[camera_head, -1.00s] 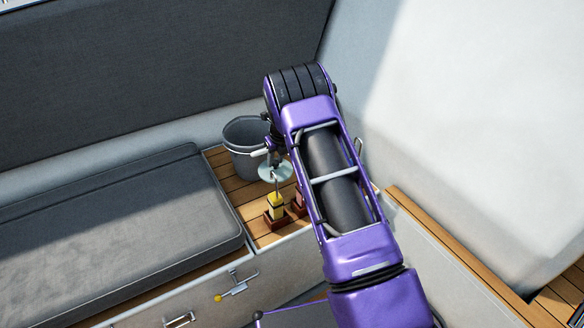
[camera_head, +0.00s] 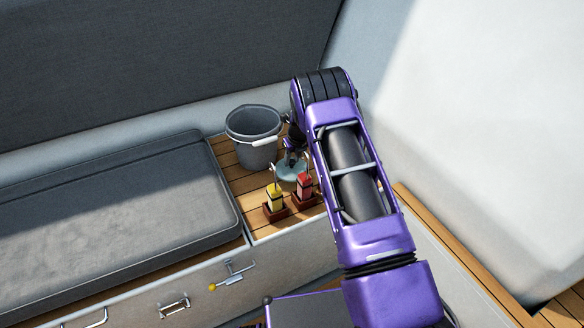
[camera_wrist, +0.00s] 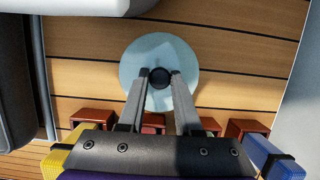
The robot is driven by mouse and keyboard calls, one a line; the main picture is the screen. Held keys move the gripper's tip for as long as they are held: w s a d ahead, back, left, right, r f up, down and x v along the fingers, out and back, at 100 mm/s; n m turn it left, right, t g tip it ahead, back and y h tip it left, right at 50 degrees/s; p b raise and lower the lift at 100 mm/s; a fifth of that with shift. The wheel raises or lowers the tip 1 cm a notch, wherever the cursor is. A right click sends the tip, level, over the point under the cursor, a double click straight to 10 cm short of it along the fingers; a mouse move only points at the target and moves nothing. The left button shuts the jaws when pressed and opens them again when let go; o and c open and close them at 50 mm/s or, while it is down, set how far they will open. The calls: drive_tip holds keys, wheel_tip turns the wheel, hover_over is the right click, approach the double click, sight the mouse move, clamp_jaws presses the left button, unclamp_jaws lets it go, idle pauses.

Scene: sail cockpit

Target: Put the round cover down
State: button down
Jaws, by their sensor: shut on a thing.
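The round cover is a pale blue-green disc (camera_wrist: 160,50) with a dark knob at its middle. In the head view the cover (camera_head: 291,172) is partly hidden behind a yellow item and a red item. My gripper (camera_wrist: 160,78) is shut on the knob, with one finger on each side. In the head view my gripper (camera_head: 294,152) is above the cover and partly hidden by my arm. The cover is over the slatted wooden surface (camera_wrist: 90,85) and looks about level. I cannot tell whether it touches the wood.
A grey bucket (camera_head: 252,150) stands behind and left of the cover. A yellow item (camera_head: 275,197) and a red item (camera_head: 304,184) stand in brown holders in front. The wrist view shows a blue item (camera_wrist: 272,158) at right. A grey cushion (camera_head: 120,220) lies left.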

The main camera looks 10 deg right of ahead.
sight(293, 163)
drive_tip(key=shift+f, duration=1.9)
drive_tip(key=shift+f+b, duration=0.45)
drive_tip(key=shift+b, duration=0.05)
drive_tip(key=c, duration=0.6)
unclamp_jaws()
drive_tip(key=shift+r, duration=0.3)
drive_tip(key=p+v, duration=0.2)
drive_tip(key=v, duration=1)
drive_tip(key=shift+r, duration=0.15)
